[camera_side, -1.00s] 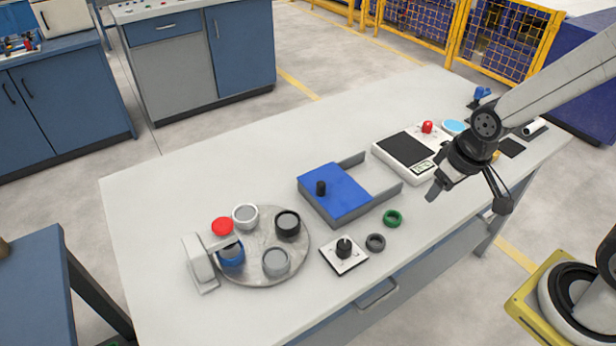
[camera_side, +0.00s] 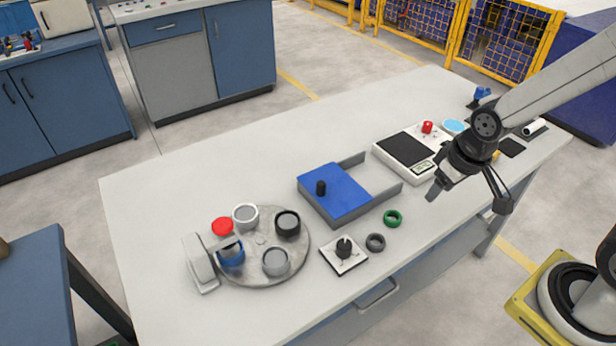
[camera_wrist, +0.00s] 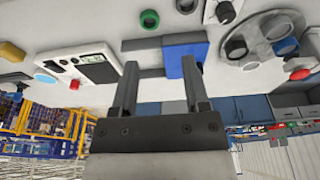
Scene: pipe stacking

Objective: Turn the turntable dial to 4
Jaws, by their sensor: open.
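The turntable (camera_side: 262,268) is a round grey disc at the front left of the table. It bears several cups: a white one, a black one, a grey one and a blue one. The dial (camera_side: 344,249) is a black knob on a white square plate to the right of the turntable; its number marks are too small to read. My gripper (camera_side: 468,197) is open and empty above the right part of the table, well away from the dial. In the wrist view my gripper's fingers (camera_wrist: 162,85) stand apart, and the dial (camera_wrist: 226,12) shows at the top right.
A grey tray with a blue sliding lid (camera_side: 340,192) stands mid-table. A green ring (camera_side: 392,218) and a dark ring (camera_side: 375,242) lie near the dial. A scale (camera_side: 408,150) stands behind my gripper. A white stand (camera_side: 200,264) overhangs the turntable. The table's back left is clear.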

